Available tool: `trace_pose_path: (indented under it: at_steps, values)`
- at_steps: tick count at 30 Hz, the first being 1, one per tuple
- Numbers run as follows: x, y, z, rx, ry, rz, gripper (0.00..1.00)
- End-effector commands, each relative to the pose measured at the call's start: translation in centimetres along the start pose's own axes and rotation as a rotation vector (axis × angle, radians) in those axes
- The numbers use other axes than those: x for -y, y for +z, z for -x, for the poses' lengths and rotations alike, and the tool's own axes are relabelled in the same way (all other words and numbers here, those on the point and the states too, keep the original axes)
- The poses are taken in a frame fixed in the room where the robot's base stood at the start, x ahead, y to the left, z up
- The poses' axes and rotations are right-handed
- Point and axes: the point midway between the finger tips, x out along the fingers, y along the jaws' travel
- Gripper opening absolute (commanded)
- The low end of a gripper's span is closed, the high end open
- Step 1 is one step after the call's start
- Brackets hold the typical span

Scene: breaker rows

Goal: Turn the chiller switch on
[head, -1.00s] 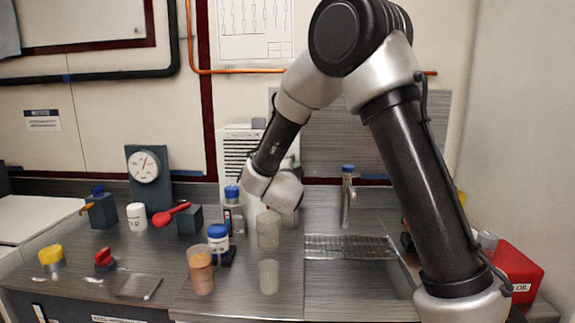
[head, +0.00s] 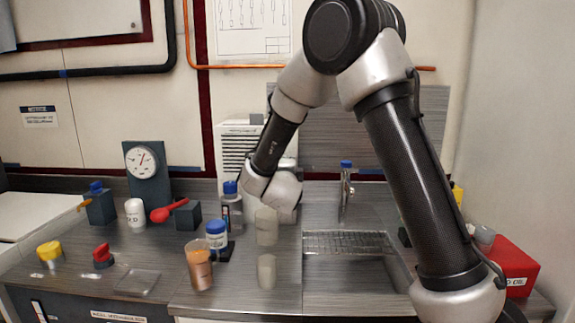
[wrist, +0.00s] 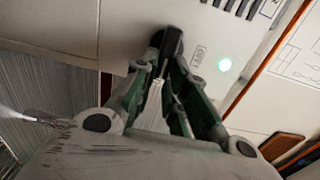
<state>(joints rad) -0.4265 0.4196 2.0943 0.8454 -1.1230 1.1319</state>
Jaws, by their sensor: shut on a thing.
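The chiller (head: 232,148) is a pale box with a slatted front, standing at the back of the bench behind my wrist. In the head view my wrist hides the fingers and the switch.
A blue-capped bottle (head: 231,208), a blue-lidded jar (head: 216,236), an orange-filled beaker (head: 199,266) and cloudy beakers (head: 266,226) stand close in front. A red-handled valve (head: 168,212) and a gauge (head: 142,161) are left. A sink rack (head: 345,243) lies right.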

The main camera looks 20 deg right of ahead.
Motion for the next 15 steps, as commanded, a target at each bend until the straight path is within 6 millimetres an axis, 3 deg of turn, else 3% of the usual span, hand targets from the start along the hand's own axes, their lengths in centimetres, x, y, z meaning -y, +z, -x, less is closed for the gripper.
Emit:
trace_pose_path:
  at_steps: [7, 8, 11, 15]
  values:
    - [-0.18, -0.06, 0.05, -0.001, 0.004, 0.001, 0.0]
    - [-0.18, -0.05, 0.05, -0.001, 0.004, 0.001, 0.18]
    - [-0.16, -0.05, 0.04, -0.001, 0.004, 0.001, 0.36]
    - [-0.1, -0.03, 0.03, -0.001, 0.002, 0.001, 0.36]
